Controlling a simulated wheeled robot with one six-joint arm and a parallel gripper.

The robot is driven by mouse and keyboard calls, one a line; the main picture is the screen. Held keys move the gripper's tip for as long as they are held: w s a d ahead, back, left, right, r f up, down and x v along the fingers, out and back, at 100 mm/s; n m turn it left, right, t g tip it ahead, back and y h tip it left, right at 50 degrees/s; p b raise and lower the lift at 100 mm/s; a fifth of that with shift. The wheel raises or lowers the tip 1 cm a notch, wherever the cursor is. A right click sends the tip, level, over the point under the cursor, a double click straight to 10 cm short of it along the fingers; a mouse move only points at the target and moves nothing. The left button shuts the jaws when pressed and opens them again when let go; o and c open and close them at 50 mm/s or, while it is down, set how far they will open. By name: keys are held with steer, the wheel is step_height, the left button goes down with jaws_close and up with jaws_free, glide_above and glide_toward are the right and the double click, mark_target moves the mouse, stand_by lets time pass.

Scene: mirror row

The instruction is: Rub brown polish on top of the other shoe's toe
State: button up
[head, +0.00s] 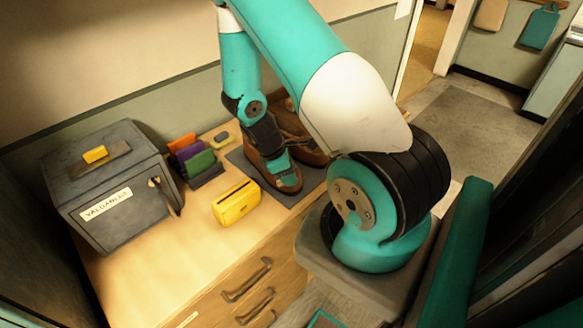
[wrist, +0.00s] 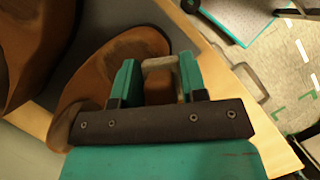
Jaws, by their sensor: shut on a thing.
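Two brown leather shoes stand side by side on a dark mat (head: 235,158). The near shoe (head: 290,182) is under my gripper (head: 275,162) in the head view; the far shoe (head: 311,153) is partly hidden behind my arm. In the wrist view my gripper (wrist: 158,78) is shut on a small pale applicator (wrist: 160,63), over one shoe (wrist: 97,75). That shoe has a darker, dull patch on its leather. I cannot tell whether the applicator touches it. The other shoe (wrist: 32,40) fills the upper left corner.
A yellow box (head: 236,203) lies on the wooden counter. A holder with orange, purple and green items (head: 195,160) and a grey valuables box (head: 108,185) stand to the left. Drawers are below. The counter's front left is clear.

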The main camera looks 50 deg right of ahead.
steer(key=shift+a, duration=0.45)
step_height(320, 180, up, 8)
steer(key=p, duration=0.6)
